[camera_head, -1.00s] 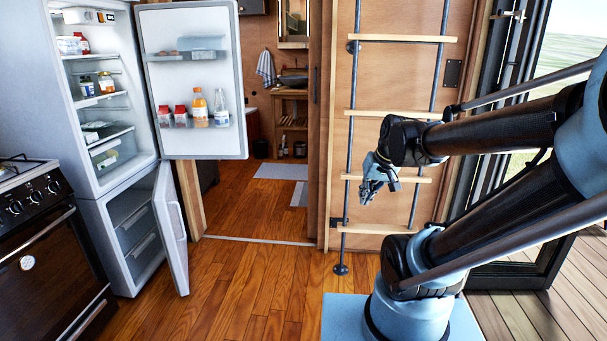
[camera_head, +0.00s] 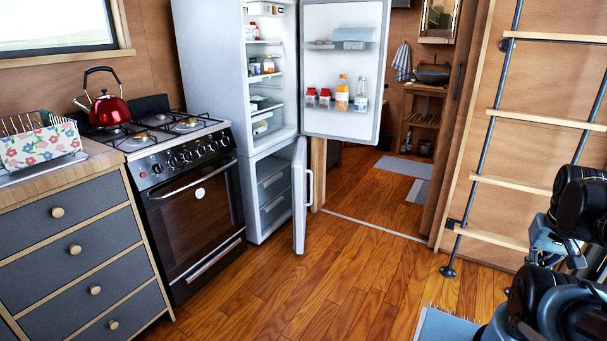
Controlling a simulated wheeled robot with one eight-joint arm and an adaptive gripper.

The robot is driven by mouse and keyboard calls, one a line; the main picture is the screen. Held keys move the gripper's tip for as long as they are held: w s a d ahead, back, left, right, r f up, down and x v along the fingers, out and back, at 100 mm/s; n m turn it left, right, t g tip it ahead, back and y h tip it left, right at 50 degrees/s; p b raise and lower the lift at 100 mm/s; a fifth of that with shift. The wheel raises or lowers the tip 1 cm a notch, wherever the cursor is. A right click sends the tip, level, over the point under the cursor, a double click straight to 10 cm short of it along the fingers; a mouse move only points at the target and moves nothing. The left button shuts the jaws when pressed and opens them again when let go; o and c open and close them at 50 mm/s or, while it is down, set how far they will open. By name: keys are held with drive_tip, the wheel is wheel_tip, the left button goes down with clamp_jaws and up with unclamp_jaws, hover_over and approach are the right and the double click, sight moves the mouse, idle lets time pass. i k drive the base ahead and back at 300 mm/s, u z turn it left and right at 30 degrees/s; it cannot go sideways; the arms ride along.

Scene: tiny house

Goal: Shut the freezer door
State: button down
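The lower freezer door (camera_head: 300,195) of the white fridge-freezer (camera_head: 205,60) stands wide open, swung out to the right, with a light handle (camera_head: 310,188) along its edge. The freezer compartment (camera_head: 272,195) shows drawers inside. Above it, the fridge door (camera_head: 342,115) is also open, with bottles and jars on its shelves. My gripper (camera_head: 550,243) is at the far right in front of the ladder, well apart from the freezer door. It is partly covered by my arm, and its fingers are too unclear to tell open from shut.
The black stove (camera_head: 195,215) and grey drawers (camera_head: 75,250) stand left of the fridge-freezer. A ladder (camera_head: 540,120) leans at the right wall. A doorway with a grey mat (camera_head: 400,166) lies behind the doors. The wooden floor (camera_head: 330,285) before the freezer is clear.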

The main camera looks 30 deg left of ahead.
sight(298, 172)
drive_tip(key=k, duration=0.85)
drive_tip(key=u, duration=0.25)
drive_tip(key=i, duration=0.75)
drive_tip(key=u, duration=0.5)
drive_tip(key=i, duration=1.95)
drive_tip(key=z, duration=0.05)
